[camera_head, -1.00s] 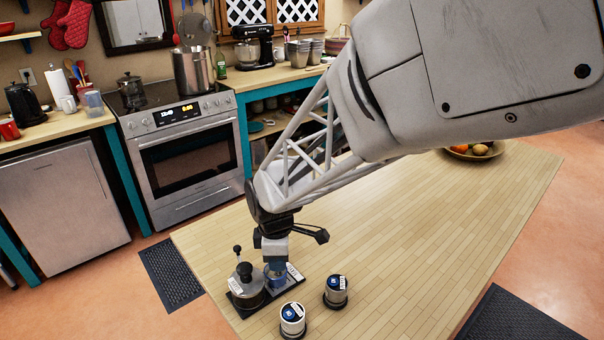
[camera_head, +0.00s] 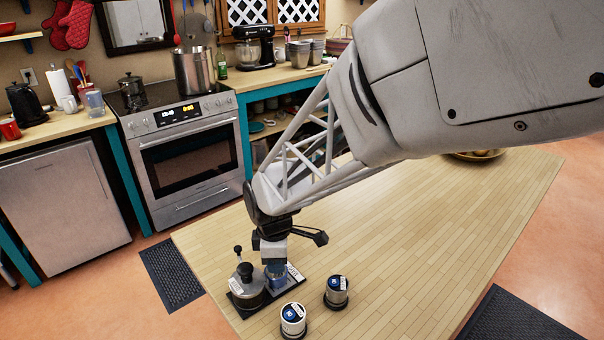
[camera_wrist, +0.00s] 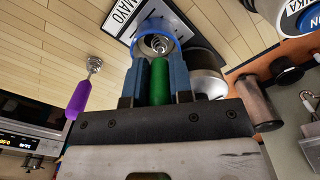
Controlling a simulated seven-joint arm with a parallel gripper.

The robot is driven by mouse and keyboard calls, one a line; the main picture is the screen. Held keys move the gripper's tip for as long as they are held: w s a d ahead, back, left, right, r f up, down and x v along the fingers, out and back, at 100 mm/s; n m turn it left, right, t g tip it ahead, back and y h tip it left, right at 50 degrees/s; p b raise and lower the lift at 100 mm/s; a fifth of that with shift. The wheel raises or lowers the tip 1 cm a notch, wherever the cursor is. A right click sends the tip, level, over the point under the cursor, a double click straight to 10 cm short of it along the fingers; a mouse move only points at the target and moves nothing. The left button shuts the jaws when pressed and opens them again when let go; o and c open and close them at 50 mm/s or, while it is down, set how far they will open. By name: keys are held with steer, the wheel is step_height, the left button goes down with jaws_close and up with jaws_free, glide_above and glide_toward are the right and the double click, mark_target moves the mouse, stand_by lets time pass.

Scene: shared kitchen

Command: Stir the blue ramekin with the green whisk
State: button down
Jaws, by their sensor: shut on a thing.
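My gripper (camera_head: 274,264) points down over the wooden counter. In the wrist view its blue fingers (camera_wrist: 158,85) are shut on the green handle of the whisk (camera_wrist: 159,82). The blue ramekin (camera_wrist: 138,38) is just beyond the fingertips, and the whisk's wire head appears inside its rim. How deep the head sits cannot be told. In the head view the ramekin (camera_head: 276,281) shows as a blue patch below the gripper, on a dark board; the gripper covers much of it, and the green whisk is hidden there.
A lidded metal pot (camera_head: 247,290) stands close to the ramekin's left. Two blue-topped canisters (camera_head: 293,319) (camera_head: 337,291) stand in front and to the right. A purple-handled whisk (camera_wrist: 78,98) shows in the wrist view. A MAYO label (camera_wrist: 124,18) lies by the ramekin.

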steer(key=shift+w+d, duration=0.2)
steer(key=shift+w, duration=0.1)
steer(key=shift+w+a, duration=0.15)
steer(key=shift+w, duration=0.1)
steer(key=shift+a, duration=0.3)
steer(key=shift+s+a, duration=0.25)
steer(key=shift+s+d, duration=0.1)
steer(key=shift+s, duration=0.15)
steer(key=shift+s+d, duration=0.1)
steer(key=shift+d, duration=0.2)
steer(key=shift+w+d, duration=0.25)
steer(key=shift+w, duration=0.35)
steer(key=shift+w+a, duration=0.1)
steer(key=shift+a, duration=0.25)
steer(key=shift+s+a, duration=0.2)
steer(key=shift+a, duration=0.05)
steer(key=shift+s, duration=0.4)
steer(key=shift+s+d, duration=0.1)
steer(key=shift+d, duration=0.45)
steer(key=shift+w, duration=0.4)
steer(key=shift+w+a, duration=0.25)
steer(key=shift+w, duration=0.05)
steer(key=shift+s, duration=0.2)
